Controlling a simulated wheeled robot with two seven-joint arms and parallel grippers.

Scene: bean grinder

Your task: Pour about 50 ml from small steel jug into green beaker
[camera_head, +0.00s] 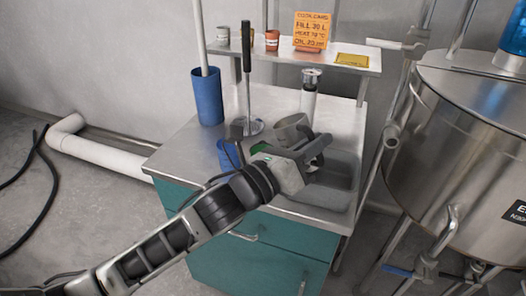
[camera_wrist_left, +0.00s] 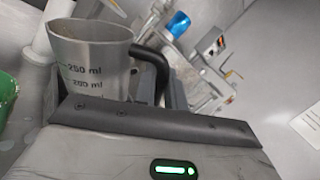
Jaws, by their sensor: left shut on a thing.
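The small steel jug (camera_head: 290,129) is above the steel worktop beside the sink. My left gripper (camera_head: 316,148) is shut on it by its black handle. In the left wrist view the jug (camera_wrist_left: 92,58) shows its wide rim and volume marks, with 250 ml near the top; its contents cannot be made out. The green beaker (camera_wrist_left: 7,98) shows at the left edge of that view, cut off by the frame. My right gripper is out of view.
A blue cup (camera_head: 227,153) stands left of the gripper. A tall blue container (camera_head: 207,97) and a black-handled tool (camera_head: 247,60) stand behind. The sink (camera_head: 335,188) is at right, below the tap (camera_head: 310,92). A large steel tank (camera_head: 455,150) stands further right.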

